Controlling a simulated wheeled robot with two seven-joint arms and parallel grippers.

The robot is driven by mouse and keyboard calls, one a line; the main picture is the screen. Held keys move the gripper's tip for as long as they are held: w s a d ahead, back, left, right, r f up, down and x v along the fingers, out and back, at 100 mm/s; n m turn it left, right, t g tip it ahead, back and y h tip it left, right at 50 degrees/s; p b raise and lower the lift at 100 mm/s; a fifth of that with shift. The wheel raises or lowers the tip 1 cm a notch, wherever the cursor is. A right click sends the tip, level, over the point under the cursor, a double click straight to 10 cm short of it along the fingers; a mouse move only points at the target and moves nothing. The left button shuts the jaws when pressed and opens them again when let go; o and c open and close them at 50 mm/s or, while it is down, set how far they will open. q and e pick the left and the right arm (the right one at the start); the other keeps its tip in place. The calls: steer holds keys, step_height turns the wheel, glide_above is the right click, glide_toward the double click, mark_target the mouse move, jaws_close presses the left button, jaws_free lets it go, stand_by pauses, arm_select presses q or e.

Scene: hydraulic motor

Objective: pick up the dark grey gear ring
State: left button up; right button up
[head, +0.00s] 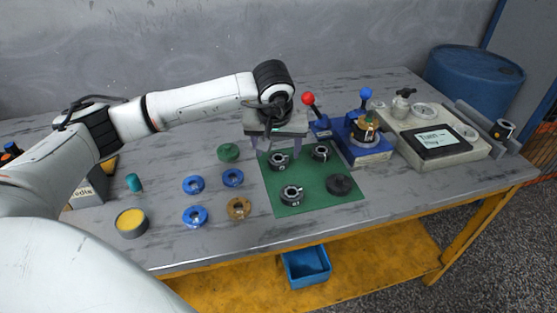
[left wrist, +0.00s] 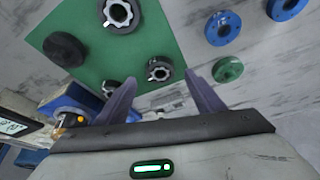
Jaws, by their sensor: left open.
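My left gripper (head: 284,149) points down, open and empty, over the far left part of the green mat (head: 310,200). A dark ring with a silver toothed centre (head: 279,162) lies just below it. In the left wrist view this ring (left wrist: 160,69) shows between the two fingers (left wrist: 160,80), apart from both. Two similar rings lie on the mat, one at the far right (head: 321,153) and one at the front left (head: 291,195). A plain dark disc (head: 339,184) lies at the front right. I cannot tell for certain which is the dark grey gear ring.
Several blue flanged rings (head: 194,184), a brown one (head: 238,208) and a green one (head: 228,152) lie left of the mat. A blue fixture (head: 367,148) with lever knobs and a grey panel (head: 442,141) stand to the right. A yellow-topped can (head: 131,222) stands front left.

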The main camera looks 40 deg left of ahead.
mark_target(278, 154)
arm_select(q)
steer(key=x, duration=0.4)
steer(key=shift+w+a+r, duration=0.15)
steer(key=shift+w+a+f+p, duration=0.1)
steer(key=shift+w+f+p, duration=0.15)
steer(key=shift+f, duration=0.25)
steer(key=shift+r, duration=0.1)
steer(key=c, duration=1.4)
step_height(278, 154, up, 10)
steer(key=shift+r, duration=0.1)
steer(key=shift+r+p, duration=0.45)
steer(key=shift+r, duration=0.3)
